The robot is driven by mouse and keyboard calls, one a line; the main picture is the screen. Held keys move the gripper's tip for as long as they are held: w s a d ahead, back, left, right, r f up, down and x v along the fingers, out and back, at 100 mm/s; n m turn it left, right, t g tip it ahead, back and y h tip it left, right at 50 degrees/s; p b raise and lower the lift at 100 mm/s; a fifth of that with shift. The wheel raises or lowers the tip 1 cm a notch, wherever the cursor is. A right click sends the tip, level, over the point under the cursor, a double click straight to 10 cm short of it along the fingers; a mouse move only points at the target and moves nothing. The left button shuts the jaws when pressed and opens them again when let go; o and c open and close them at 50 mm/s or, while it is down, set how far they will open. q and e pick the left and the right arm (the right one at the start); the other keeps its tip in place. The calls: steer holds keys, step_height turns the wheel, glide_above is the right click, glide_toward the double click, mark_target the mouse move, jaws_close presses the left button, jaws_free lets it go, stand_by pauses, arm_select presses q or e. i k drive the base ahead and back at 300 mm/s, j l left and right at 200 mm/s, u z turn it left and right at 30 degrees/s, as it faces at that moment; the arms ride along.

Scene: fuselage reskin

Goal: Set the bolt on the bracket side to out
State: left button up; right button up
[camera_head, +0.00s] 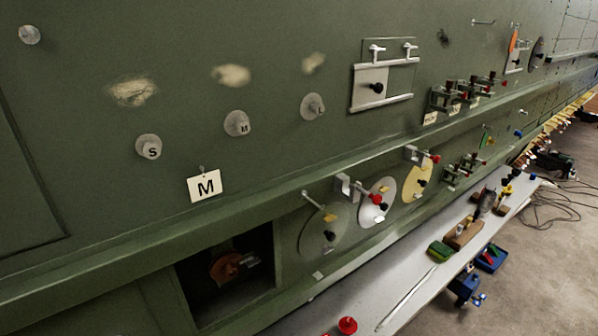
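A square metal hatch plate (366,83) with a black knob (376,87) is mounted between rails on the green fuselage skin. Two small pale T-shaped fittings, possibly bolts, stand along its top edge: a left one (377,50) and a right one (409,47). Clamp-like brackets (453,97) with red and black tips are fixed to the skin right of the plate. I cannot tell which fitting is the bracket-side bolt or how it is set. Neither of my grippers is in view.
Discs marked S (148,146), M (237,123) and L (312,106) and an M tag (204,187) are on the skin. Below are a dark opening (205,292) and round plates (322,232). A long bench (405,265) holds tools. Cables (566,205) lie on the floor.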

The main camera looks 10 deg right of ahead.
mark_target(436, 159)
steer(key=z, duration=1.4)
steer(key=k, duration=0.15)
steer(key=i+l, duration=0.1)
steer(key=l, duration=0.25)
steer(key=i+l+u, duration=0.15)
steer(key=l, duration=0.5)
steer(key=i+u, duration=0.05)
